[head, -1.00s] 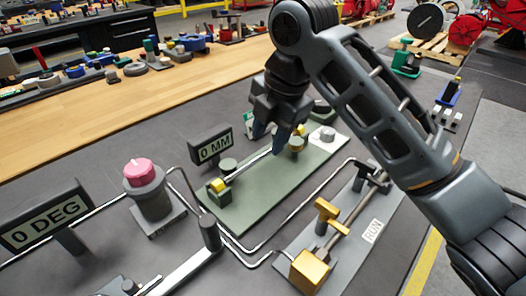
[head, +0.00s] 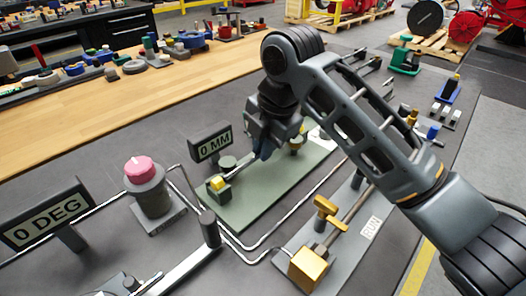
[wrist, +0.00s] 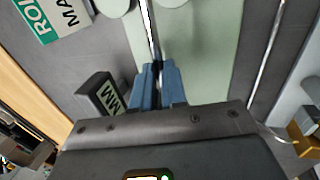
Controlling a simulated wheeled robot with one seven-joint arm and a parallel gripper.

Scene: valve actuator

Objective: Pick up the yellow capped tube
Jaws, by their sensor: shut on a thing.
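The yellow capped tube shows in the head view as a yellow cap (head: 217,183) with a thin silver rod (head: 240,167) running up and right from it. It lies low along the green plate (head: 238,209). My gripper (head: 262,151) has its blue fingers down on the rod, toward its far end. In the wrist view my gripper (wrist: 158,84) is shut with the silver rod (wrist: 152,35) between its fingertips. The wrist view does not show the yellow cap. The hand hides part of the rod's far end in the head view.
A "0 MM" display (head: 211,143) stands just left of the rod. A pink-topped knob (head: 140,170) and a "0 DEG" display (head: 50,222) are further left. A gold valve block (head: 307,268) and T-handle (head: 328,213) are at right.

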